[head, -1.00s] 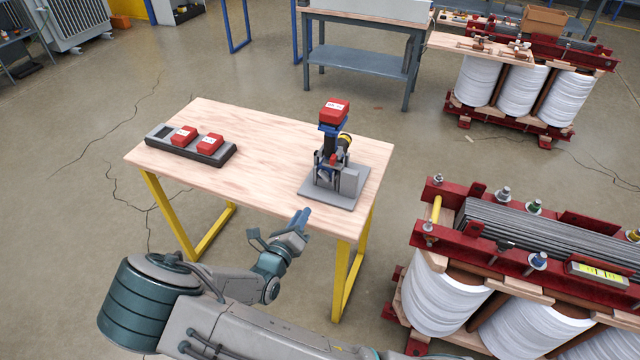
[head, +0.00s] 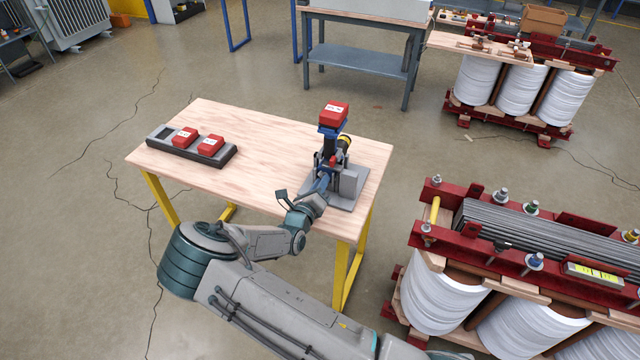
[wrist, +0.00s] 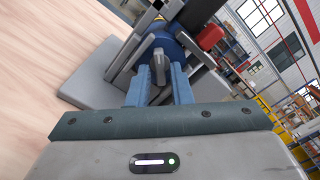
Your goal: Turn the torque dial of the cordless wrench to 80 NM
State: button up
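The cordless wrench (head: 329,145) stands upright in a grey stand (head: 347,198) on the wooden table, with a red battery (head: 334,113) on top. My gripper (head: 323,182) is at the front of the stand, low beside the wrench. In the wrist view, my gripper's two blue fingers (wrist: 160,77) are apart, pointing at the wrench's blue and dark lower part (wrist: 166,46). A grey bar-like part shows between and just beyond the fingertips; I cannot tell whether they touch it. The dial's markings and setting cannot be read.
A dark charger tray (head: 222,158) with two red batteries (head: 184,137) lies at the table's left. The wooden table (head: 262,140) is clear between tray and stand. A transformer with a red frame (head: 480,232) stands on the floor at the right.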

grip_shut()
jog(key=m, duration=0.4)
jog(key=shift+m, duration=0.3)
jog(key=m+b, duration=0.1)
jog(key=m, duration=0.3)
jog(key=shift+f+m+b, duration=0.15)
jog(key=shift+m+b, duration=0.15)
jog(key=shift+b, duration=0.1)
jog(key=m+b, duration=0.4)
jog(key=m, duration=0.1)
jog(key=shift+a, duration=0.1)
jog(key=shift+m+b, duration=0.85)
jog(key=shift+m, duration=0.05)
jog(key=shift+m+b, duration=0.9)
jog(key=shift+b, duration=0.15)
